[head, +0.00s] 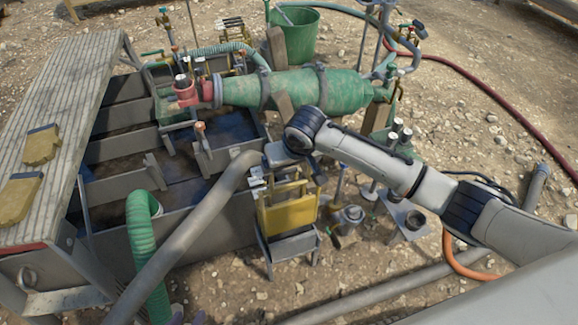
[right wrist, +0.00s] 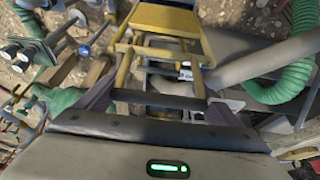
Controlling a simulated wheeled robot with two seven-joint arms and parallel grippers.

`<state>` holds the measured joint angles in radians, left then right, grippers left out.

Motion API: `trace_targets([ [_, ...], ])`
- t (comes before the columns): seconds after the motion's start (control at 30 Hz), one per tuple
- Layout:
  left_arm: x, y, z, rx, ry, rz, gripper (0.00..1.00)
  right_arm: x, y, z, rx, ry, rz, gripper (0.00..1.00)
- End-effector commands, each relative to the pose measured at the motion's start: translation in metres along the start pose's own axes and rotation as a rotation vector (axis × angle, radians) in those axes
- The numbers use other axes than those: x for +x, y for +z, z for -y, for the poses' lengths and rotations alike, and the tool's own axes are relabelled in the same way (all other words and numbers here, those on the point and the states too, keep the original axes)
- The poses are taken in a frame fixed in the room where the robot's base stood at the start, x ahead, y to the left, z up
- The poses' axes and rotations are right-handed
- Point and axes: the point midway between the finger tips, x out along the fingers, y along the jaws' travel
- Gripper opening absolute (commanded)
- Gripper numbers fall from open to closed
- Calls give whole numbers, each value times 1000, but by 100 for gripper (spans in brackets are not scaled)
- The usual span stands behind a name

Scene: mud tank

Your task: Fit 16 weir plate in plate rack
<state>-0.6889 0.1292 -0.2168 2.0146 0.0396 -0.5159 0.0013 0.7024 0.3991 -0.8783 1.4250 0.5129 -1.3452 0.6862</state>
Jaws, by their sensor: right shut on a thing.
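My right gripper (head: 270,174) is over the yellow slatted stand that appears to be the plate rack (head: 290,212), at the near side of the tank. In the right wrist view my right gripper (right wrist: 158,103) is shut on a thin dark-edged piece, apparently the weir plate (right wrist: 160,98), seen nearly edge-on. The rack (right wrist: 165,18) shows just beyond it, with yellow rails and cross bars. Whether the plate touches or sits within the rack I cannot tell. The number is not readable. My left gripper is not in view.
Two yellow plates with dark edges (head: 41,146) lie on the plank walkway (head: 75,85) at left. A thick grey pipe (head: 185,235) and green hose (head: 145,250) run left of the rack. A green cylinder (head: 300,88) lies behind. Posts and valves stand to the right.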

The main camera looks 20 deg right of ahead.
Motion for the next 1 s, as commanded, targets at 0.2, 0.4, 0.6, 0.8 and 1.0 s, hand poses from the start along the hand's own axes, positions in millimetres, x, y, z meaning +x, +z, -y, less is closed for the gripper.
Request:
trace_targets([
  [0.2, -5, -2, 0, -1, -1, 4, 31, -3, -2, 1, 0, -1, -3, 31],
  [0.4, -10, -7, -1, -2, -1, 6, 31, -3, 0, 1, 0, -1, -2, 31],
  [0.6, -9, -6, -1, -2, -1, 6, 31, -2, 0, 1, 0, -1, -3, 31],
  [0.8, -7, -4, 0, -2, -1, 5, 31, 4, 2, 1, 1, -1, -2, 31],
  [1.0, -4, -1, 0, -2, -1, 5, 31, 17, 7, 1, 1, -1, -3, 31],
])
